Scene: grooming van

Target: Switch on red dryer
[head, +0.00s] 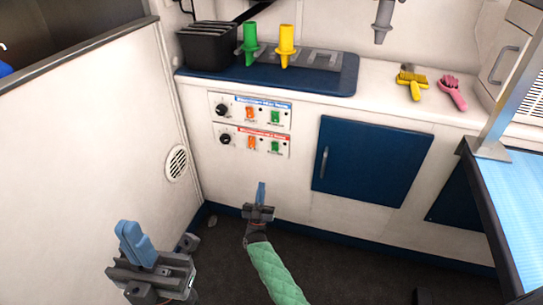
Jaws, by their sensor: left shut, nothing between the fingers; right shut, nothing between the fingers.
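The lower control panel with a red label strip (262,132) is on the white cabinet front. It has a black knob (226,139), an orange switch (252,142) and a green switch (275,147). A similar panel with a blue label strip (263,103) is just above it. The switch positions are too small to tell. No red dryer body is in view. My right gripper (261,190) is shut and empty, below the red-labelled panel and apart from it. My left gripper (130,236) is shut and empty at the lower left, away from the panels.
A blue mat (325,83) on the counter holds a green nozzle (250,45) and a yellow nozzle (286,45). A blue cabinet door (370,165) is right of the panels. A table with a light blue top (525,190) stands at the right edge. A white side wall (100,130) closes the left.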

